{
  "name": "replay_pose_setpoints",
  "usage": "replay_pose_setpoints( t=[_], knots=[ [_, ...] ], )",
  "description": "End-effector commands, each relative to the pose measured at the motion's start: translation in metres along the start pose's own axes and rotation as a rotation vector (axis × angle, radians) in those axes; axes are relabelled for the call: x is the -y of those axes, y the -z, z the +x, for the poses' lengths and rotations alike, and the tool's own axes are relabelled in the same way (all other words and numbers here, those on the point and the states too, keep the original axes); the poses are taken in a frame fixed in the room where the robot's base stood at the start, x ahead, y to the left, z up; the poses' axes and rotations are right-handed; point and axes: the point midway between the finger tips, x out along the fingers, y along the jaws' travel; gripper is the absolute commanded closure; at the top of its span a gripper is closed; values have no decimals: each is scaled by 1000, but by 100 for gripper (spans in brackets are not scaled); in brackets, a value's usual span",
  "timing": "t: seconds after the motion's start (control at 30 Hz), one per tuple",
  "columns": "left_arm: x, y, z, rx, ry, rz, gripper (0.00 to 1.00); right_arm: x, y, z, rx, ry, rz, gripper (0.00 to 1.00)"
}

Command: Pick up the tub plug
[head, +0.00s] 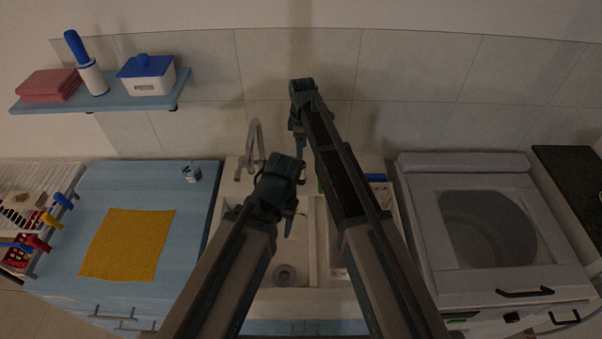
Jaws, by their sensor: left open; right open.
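A small grey-white object (192,173) sits near the back right corner of the blue counter; it may be the tub plug, but it is too small to tell. A round drain piece (285,273) shows at the bottom of the left sink basin, and I cannot tell whether a plug is in it. My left gripper (290,222) is open and empty above the left basin, behind the drain. My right gripper (299,146) is open and empty farther back and higher, near the tiled wall. Both are apart from these objects.
The sink (315,240) has a tall faucet (255,145) at its back. A yellow cloth (128,244) lies on the blue counter (190,215). A washing machine (490,225) stands right. A wall shelf (115,95) holds a blue-lidded box (147,78). My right arm hides part of the right basin.

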Motion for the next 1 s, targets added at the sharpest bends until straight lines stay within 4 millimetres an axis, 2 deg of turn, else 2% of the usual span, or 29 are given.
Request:
replay_pose_setpoints(
  t=[0.23,0.37,0.8,1.0],
  knots=[
    [0,0,3,0,0,1,50,-2,4,3,1,1,-28,20],
    [-1,1,12,0,0,2,50,-2,4,12,1,1,-27,20],
    [-7,4,73,0,1,6,50,-2,4,74,1,1,-25,20],
    [-8,5,87,0,1,5,50,-2,4,88,1,1,-25,20]
  ],
)
